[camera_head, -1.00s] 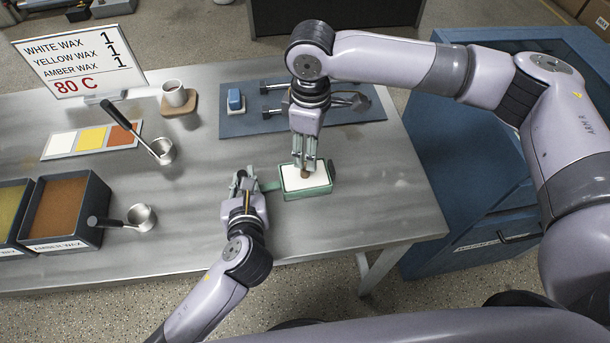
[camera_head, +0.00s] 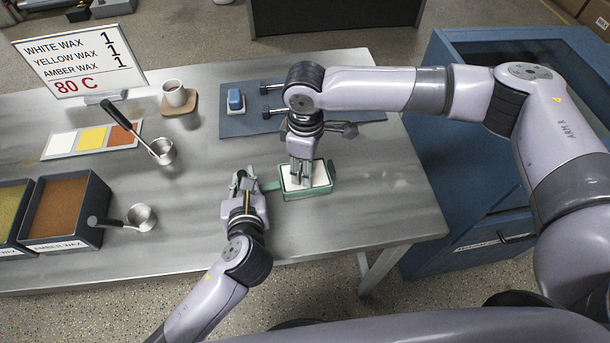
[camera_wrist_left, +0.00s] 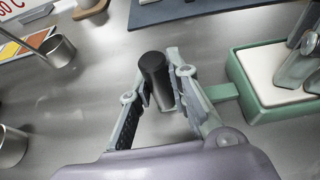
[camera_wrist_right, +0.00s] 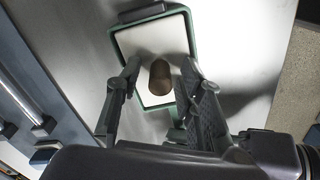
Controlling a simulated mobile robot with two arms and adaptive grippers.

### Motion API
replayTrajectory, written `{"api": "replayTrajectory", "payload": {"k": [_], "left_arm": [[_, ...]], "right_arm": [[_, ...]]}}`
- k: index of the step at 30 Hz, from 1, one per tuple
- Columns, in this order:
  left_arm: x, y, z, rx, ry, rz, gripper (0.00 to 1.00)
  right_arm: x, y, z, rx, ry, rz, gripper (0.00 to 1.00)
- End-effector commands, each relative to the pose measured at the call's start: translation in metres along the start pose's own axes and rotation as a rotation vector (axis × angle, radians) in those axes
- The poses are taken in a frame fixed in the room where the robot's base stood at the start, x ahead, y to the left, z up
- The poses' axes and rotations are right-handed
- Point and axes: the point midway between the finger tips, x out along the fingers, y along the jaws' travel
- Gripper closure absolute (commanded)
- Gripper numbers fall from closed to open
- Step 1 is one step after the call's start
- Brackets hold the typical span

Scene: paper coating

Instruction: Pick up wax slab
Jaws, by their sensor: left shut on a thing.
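The white wax slab (camera_head: 319,174) lies in a green tray (camera_head: 318,193) on the steel table. In the right wrist view a brown knob (camera_wrist_right: 160,80) stands on the slab (camera_wrist_right: 152,38). My right gripper (camera_head: 301,180) is low over the slab, its fingers (camera_wrist_right: 160,72) apart on either side of the knob, with gaps showing. My left gripper (camera_head: 246,182) is left of the tray, shut on a dark upright grip (camera_wrist_left: 157,78). A green bar (camera_wrist_left: 221,92) runs from the tray toward it; where bar and grip meet is hidden by a finger.
A blue mat (camera_head: 235,122) with tools and a blue block (camera_head: 235,101) lies behind the tray. A cup (camera_head: 175,93), ladles (camera_head: 141,215), wax bins (camera_head: 95,220) and a sign (camera_head: 80,60) are to the left. The table right of the tray is clear.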

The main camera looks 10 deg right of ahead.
Motion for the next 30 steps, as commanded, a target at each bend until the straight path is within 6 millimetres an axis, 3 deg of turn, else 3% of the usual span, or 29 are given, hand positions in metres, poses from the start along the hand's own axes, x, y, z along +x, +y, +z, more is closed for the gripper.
{"api": "replayTrajectory", "payload": {"k": [14, 30], "left_arm": [[-0.0001, -0.0003, 0.0013, -0.002, -0.003, -0.001, 1.00], [-0.0001, -0.0002, 0.0013, -0.002, -0.002, -0.001, 1.00]], "right_arm": [[-0.0004, 0.0001, 0.0001, 0.000, 0.000, 0.000, 0.99], [-0.0039, 0.0004, -0.0004, 0.000, 0.002, 0.001, 1.00]]}}
